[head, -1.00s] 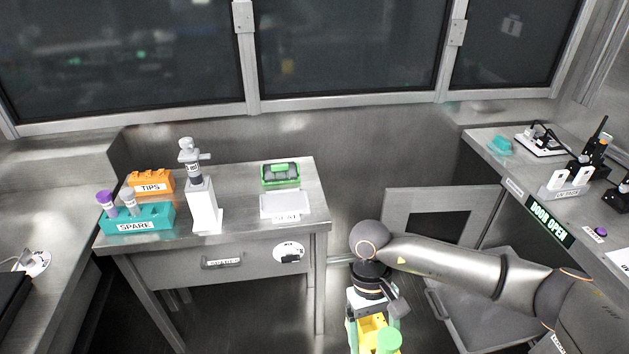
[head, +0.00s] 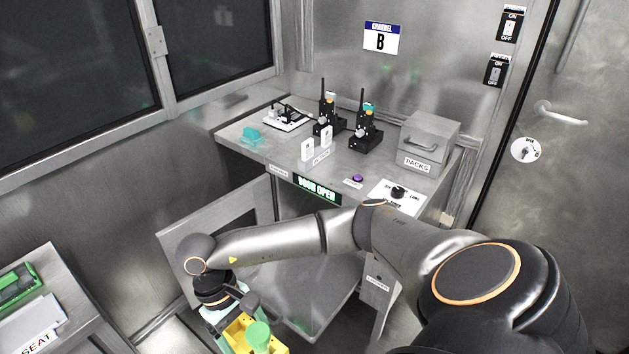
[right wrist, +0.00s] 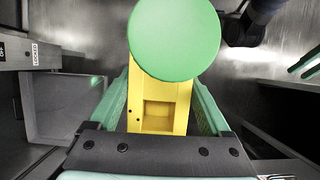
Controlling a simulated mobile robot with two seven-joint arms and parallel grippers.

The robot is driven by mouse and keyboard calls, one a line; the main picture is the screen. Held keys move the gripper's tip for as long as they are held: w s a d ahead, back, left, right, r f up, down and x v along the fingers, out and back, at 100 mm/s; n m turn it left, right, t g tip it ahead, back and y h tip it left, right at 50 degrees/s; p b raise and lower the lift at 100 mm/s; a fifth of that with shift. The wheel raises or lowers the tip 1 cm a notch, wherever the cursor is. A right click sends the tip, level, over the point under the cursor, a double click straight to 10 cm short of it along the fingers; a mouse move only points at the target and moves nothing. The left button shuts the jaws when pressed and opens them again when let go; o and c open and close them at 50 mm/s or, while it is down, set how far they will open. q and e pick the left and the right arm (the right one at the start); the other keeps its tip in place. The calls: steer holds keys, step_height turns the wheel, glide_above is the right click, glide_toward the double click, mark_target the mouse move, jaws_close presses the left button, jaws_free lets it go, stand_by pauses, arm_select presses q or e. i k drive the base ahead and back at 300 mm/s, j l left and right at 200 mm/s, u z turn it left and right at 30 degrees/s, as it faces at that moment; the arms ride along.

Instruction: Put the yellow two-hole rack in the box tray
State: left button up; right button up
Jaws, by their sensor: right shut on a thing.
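The yellow rack (head: 238,327) is in my right gripper (head: 243,335), low in the head view and off the worktops. In the right wrist view the rack (right wrist: 180,98) sits between the two green fingers of the gripper (right wrist: 160,105), which is shut on it. A round green cap (right wrist: 175,40) stands on the rack and hides part of it; the cap also shows in the head view (head: 258,337). One square opening of the rack is visible. My left gripper is not in view. I cannot tell for sure which thing is the box tray.
An open cabinet door (head: 215,240) stands behind my right arm, under a counter (head: 240,133) with radios (head: 365,125), a grey PACKS box (head: 428,145) and a lit DOOR OPEN sign (head: 317,188). At left, a table holds a green case (head: 18,287) and a SEAT plate (head: 30,325).

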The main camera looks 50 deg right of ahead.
mark_target(277, 283)
steer(key=i+l+z, duration=0.1)
steer(key=l, duration=0.3)
steer(key=i+l, duration=0.3)
steer(key=i+l+z, duration=0.15)
steer(key=l, duration=0.25)
steer(key=i, duration=0.05)
